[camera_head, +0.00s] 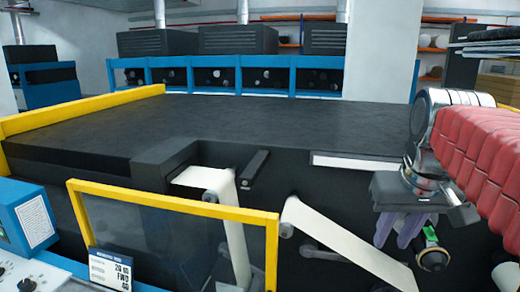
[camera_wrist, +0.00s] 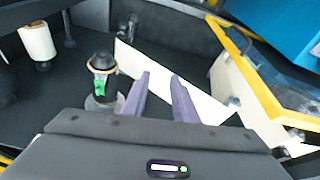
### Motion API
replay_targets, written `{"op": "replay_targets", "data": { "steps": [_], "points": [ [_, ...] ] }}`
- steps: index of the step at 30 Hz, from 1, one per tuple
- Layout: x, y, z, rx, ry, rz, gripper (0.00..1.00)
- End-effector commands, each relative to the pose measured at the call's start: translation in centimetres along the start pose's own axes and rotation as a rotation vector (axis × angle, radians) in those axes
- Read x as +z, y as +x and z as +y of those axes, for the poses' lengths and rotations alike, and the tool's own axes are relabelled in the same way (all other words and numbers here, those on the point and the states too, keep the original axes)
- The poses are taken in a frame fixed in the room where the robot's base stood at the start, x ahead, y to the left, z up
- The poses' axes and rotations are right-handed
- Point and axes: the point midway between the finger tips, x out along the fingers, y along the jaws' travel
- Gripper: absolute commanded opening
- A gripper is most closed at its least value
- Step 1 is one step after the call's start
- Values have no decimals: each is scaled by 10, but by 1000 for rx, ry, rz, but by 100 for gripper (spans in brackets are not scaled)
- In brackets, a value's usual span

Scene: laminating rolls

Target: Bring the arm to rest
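My gripper (camera_head: 397,240) is at the right of the head view, pointing down, with its purple fingers parted and nothing visible between them. It also shows in the wrist view (camera_wrist: 161,76), where the two fingers stand apart over a dark floor and a white strip. My arm, in a red ribbed cover, reaches in from the right edge of the head view. The gripper hangs in front of the dark machine side. A black cylindrical part with a green mark (camera_wrist: 102,78) is left of the fingers in the wrist view, apart from them.
A yellow-framed clear guard (camera_head: 180,225) stands at the front, with a blue control box (camera_head: 25,215) to its left. White strips (camera_head: 345,245) slant down from the black machine bed (camera_head: 250,120). A white roll (camera_wrist: 37,40) is at the wrist view's upper left.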

Motion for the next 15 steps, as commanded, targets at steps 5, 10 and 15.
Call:
{"op": "replay_targets", "data": {
  "steps": [5,10,15],
  "points": [
    [33,20,-23,-10,-27,36,26],
    [64,42,-41,-21,-50,71,26],
    [96,65,-56,-35,-72,107,26]
  ]
}}
